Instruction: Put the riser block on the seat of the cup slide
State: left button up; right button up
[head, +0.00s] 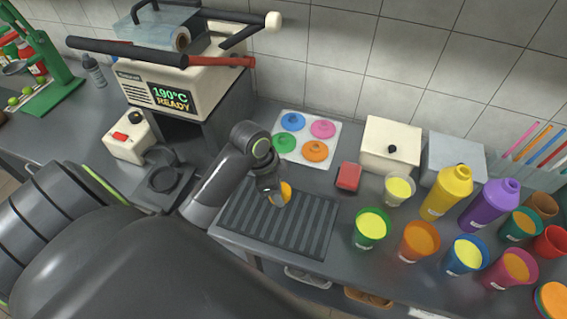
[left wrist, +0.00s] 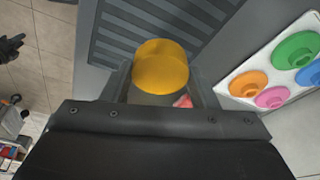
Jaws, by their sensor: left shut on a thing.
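A short yellow cylinder, which I take to be the riser block (left wrist: 160,66), sits between the fingers of my left gripper (left wrist: 163,88) in the left wrist view. The gripper is shut on it. In the head view my left gripper (head: 279,191) holds the block (head: 287,191) over the ribbed dark tray. How far above the tray it is, I cannot tell. The dark cup slide (head: 165,181) with its round seat shows left of the gripper, in front of the press machine; the seat looks empty. A dark claw-like shape at the left wrist view's left edge may be my right gripper (left wrist: 11,48).
The ribbed tray (head: 310,232) lies under the gripper. Behind it is a white board (head: 338,160) with coloured lids. A red block (head: 348,176) and several filled cups and bottles stand to the right. The machine (head: 190,85) and a switch box (head: 128,140) stand left.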

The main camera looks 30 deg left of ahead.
pick_arm(q)
jog(key=f, duration=0.4)
jog(key=shift+s+f, duration=0.2)
jog(key=shift+f, duration=0.2)
jog(key=shift+s+a+p+x, duration=0.1)
jog(key=shift+a+x, duration=0.05)
jog(key=shift+x, duration=0.65)
jog(key=shift+s+a+p+x, duration=0.1)
jog(key=shift+a+p+x, duration=0.05)
jog(key=shift+x, duration=0.6)
jog(key=shift+s+a+p+x, duration=0.1)
jog(key=shift+a+x, duration=0.1)
jog(key=shift+x, duration=0.6)
jog(key=shift+f, duration=0.2)
jog(key=shift+f, duration=0.1)
jog(key=o, duration=1)
